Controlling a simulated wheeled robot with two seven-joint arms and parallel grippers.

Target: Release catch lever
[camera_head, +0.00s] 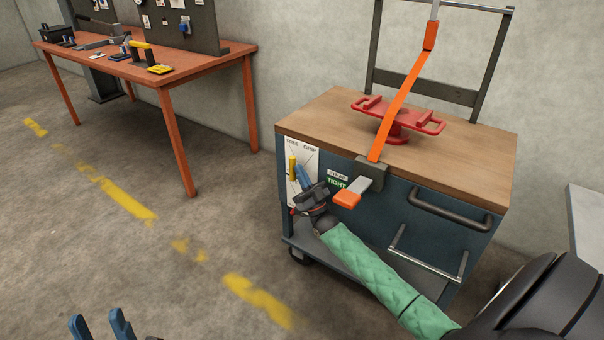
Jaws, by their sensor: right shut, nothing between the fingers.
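A yellow-handled lever (292,167) stands upright on a white plate (313,163) marked FREE and GRIP, on the cart's front. Its handle is on the left, below the word FREE. My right gripper (301,174), with blue fingers, is shut and empty just right of the yellow handle. I cannot tell whether they touch. The gripper hides the lower plate and lever base. An orange strap (402,105) runs down over a red flanged spool (398,124) to a grey buckle with an orange-tipped handle (347,198). My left gripper (101,324) is open and empty at bottom left.
The cart's wooden top (320,118) is mostly clear. A green sign (337,183) reads STRAP TIGHT. A dark handle (449,212) and a metal rail (428,254) project from the cart's front. An orange workbench (150,75) with tools stands back left. The floor between is free.

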